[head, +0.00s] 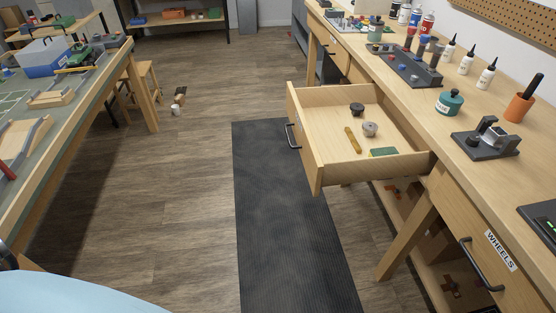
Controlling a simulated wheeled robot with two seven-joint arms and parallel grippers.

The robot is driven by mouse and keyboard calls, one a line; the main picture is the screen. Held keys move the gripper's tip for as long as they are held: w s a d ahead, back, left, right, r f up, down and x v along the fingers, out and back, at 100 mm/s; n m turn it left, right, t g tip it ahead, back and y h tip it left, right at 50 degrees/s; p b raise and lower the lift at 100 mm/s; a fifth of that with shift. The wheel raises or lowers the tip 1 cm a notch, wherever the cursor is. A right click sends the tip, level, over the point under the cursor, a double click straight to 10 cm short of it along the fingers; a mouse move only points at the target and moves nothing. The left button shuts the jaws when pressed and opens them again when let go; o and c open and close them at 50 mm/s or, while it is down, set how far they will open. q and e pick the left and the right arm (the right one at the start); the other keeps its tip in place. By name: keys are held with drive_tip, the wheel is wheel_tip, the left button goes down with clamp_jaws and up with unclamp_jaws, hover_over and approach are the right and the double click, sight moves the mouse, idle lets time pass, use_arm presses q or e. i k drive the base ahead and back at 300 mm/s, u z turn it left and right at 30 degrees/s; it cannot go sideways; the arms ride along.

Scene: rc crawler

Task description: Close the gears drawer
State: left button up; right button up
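A light wooden drawer (305,150) stands pulled well out from the right-hand workbench (455,150). Its dark bar handle (291,137) is on the front panel, facing left into the aisle. I cannot read any label on this drawer's front from here. Inside lie a dark round part (357,108), a grey round part (370,129), a yellow-brown stick (353,140) and a green block (384,152). Neither my left nor my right gripper is in view.
A closed drawer marked WHEELS (483,255) is nearer in the same bench. Bottles, a teal jar (449,102) and tools stand on the benchtop. A black mat (285,225) and clear floor lie left of the drawer. Another table (50,150) stands at left.

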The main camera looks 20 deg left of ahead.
sight(319, 116)
drive_tip(key=u, duration=1.35)
drive_tip(key=i, duration=0.9)
drive_tip(key=z, duration=0.55)
drive_tip(key=i, duration=0.6)
drive_tip(key=z, duration=2.3)
drive_tip(key=k, duration=0.5)
drive_tip(key=u, duration=0.35)
